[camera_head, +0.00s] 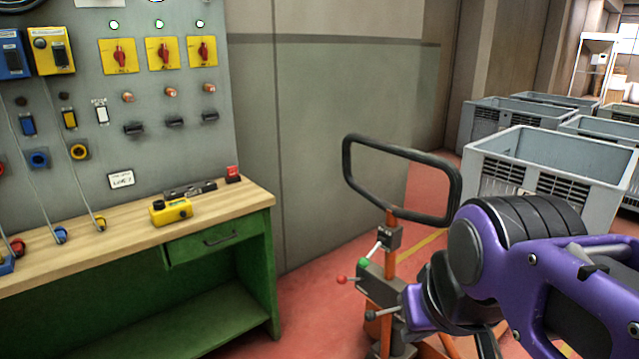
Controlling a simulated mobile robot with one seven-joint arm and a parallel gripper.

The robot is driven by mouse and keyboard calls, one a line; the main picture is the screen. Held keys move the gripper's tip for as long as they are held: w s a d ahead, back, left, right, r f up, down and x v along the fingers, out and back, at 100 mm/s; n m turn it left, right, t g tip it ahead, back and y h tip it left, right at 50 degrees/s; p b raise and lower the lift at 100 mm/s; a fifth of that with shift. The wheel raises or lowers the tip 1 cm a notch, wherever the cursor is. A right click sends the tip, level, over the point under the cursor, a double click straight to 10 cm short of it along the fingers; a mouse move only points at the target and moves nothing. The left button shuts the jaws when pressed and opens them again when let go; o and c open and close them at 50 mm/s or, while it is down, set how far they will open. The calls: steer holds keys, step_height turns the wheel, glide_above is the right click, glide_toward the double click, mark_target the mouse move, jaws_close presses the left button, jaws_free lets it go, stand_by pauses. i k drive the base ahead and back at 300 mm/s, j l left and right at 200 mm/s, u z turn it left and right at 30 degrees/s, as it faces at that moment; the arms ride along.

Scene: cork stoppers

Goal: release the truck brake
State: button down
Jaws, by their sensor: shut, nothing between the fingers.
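The truck (390,268) stands at the lower middle right, with an orange upright and a black loop handle (400,152) at its top. A grey block on the upright carries small levers: one has a red knob (342,280), one a green knob (364,262), one a dark grey knob (371,315). I cannot tell which of them is the brake. My purple and black arm covers the truck's right side and lower part.
A green workbench (222,258) with a wooden top stands at left, bearing a yellow control box (171,211). A grey switch panel (68,115) rises behind it. Several grey crates (553,150) stand at right. Red floor (308,310) is clear between bench and truck.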

mark_target(341, 280)
steer(key=i+l+u, duration=0.3)
steer(key=i+l, duration=0.2)
steer(key=i+l+u, duration=0.3)
steer(key=l, duration=0.25)
steer(key=i, duration=0.1)
